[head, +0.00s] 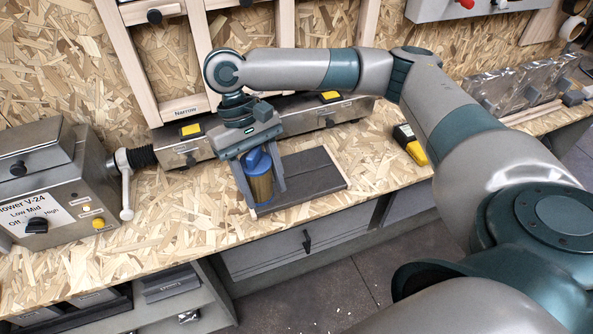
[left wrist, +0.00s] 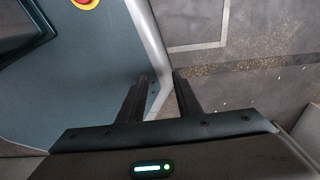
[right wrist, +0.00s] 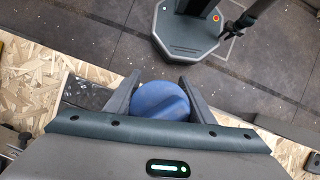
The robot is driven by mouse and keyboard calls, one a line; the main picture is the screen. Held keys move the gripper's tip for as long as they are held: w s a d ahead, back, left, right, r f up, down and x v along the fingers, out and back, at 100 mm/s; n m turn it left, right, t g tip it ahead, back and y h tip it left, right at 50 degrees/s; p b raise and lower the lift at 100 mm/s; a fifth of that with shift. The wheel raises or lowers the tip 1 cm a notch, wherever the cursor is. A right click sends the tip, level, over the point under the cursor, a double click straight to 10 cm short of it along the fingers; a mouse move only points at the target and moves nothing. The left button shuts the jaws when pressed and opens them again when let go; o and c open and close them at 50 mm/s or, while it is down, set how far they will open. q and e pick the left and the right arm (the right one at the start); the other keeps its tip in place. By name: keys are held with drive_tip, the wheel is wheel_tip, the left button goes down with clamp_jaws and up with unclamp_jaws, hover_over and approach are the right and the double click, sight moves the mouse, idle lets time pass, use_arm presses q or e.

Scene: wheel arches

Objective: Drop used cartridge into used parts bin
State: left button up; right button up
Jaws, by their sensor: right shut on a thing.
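The used cartridge (head: 261,188) has a blue cap and a brownish ribbed body with a blue lower rim. It is upright between the fingers of my right gripper (head: 264,192), which is shut on it over the bench front. The right wrist view shows its blue cap (right wrist: 160,100) between the fingers; its body is hidden there. I cannot tell from the picture whether its base touches the dark tray behind it. My left gripper (left wrist: 159,77) is open and empty, away from the bench, with floor and my base beyond it. No bin is clearly marked as the used parts bin.
A dark flat tray (head: 318,172) with a wooden edge lies on the chip-board bench (head: 190,218). The blower box (head: 60,185) stands left, with a grey manifold (head: 183,151) behind. A yellow-black tool (head: 410,146) lies right. Drawers (head: 290,245) and a shelf with dark containers (head: 80,305) are below.

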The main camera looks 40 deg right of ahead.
use_arm(q)
drive_tip(key=o, duration=0.7)
use_arm(e)
drive_tip(key=shift+d, duration=0.1)
use_arm(q)
drive_tip(key=shift+o, duration=1.1)
drive_tip(key=shift+f, duration=0.1)
use_arm(e)
drive_tip(key=shift+w+d+f, duration=0.1)
drive_tip(key=shift+d, duration=0.15)
use_arm(q)
drive_tip(key=w+d+f+t+b, duration=0.1)
drive_tip(key=w+d+b, duration=0.1)
drive_tip(key=w, duration=0.4)
drive_tip(key=shift+d+f+t+h+b, duration=0.3)
drive_tip(key=shift+f+t+b, duration=0.1)
drive_tip(key=shift+b, duration=0.4)
use_arm(e)
drive_tip(key=d+f+n+h, duration=0.2)
drive_tip(key=d+n, duration=0.5)
drive_tip(key=d, duration=1.4)
drive_tip(key=shift+f+n+t+h, duration=0.3)
drive_tip(key=shift+f+t+h, duration=0.1)
